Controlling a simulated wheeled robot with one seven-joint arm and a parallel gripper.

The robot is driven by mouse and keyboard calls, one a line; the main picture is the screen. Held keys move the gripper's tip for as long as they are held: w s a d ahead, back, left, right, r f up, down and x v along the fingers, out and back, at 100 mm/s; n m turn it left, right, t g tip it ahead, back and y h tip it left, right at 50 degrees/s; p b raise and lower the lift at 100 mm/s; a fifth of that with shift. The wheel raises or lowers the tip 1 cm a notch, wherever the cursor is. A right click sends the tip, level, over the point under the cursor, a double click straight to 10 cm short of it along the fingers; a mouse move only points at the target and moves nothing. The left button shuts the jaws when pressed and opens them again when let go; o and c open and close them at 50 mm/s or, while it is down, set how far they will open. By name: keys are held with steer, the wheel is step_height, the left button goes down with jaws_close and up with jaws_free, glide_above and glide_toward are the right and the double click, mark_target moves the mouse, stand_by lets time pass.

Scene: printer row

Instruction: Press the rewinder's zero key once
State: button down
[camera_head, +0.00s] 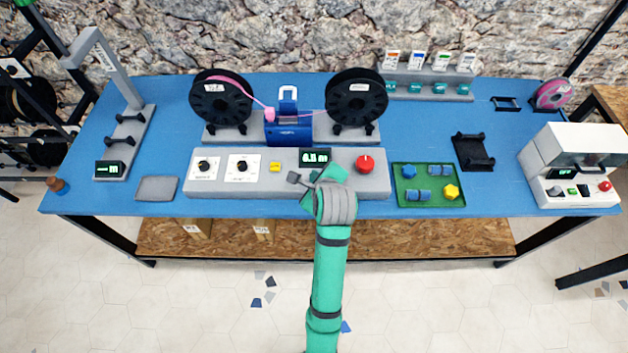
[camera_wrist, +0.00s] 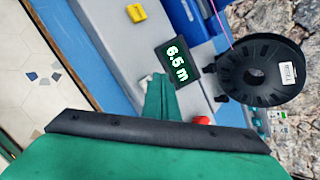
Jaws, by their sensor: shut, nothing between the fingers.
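The rewinder's grey control panel (camera_head: 230,186) runs along the front of the blue bench. It carries two white dials, a yellow key (camera_head: 275,167), a display (camera_head: 314,156) and a red knob (camera_head: 365,164). The wrist view shows the yellow key (camera_wrist: 136,13), the display (camera_wrist: 177,60) reading 6.5 m, and part of the red knob (camera_wrist: 201,120). No key label is legible, so I cannot tell which is zero. My gripper (camera_head: 296,179) is shut and empty over the panel, below the display and right of the yellow key. It hides part of the panel; contact cannot be told.
Two black spools (camera_head: 221,101) (camera_head: 357,98) stand behind the panel, with a blue unit (camera_head: 289,130) and pink filament between them. A green tray (camera_head: 403,200) with several coloured parts lies to the right. A grey pad (camera_head: 157,188) lies to the left.

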steer(key=shift+d, duration=0.1)
steer(key=shift+f, duration=0.15)
stand_by(0.3)
steer(key=shift+f, duration=0.3)
steer(key=shift+f, duration=0.35)
stand_by(0.7)
steer(key=shift+r, duration=0.8)
step_height(320, 180, up, 5)
stand_by(0.8)
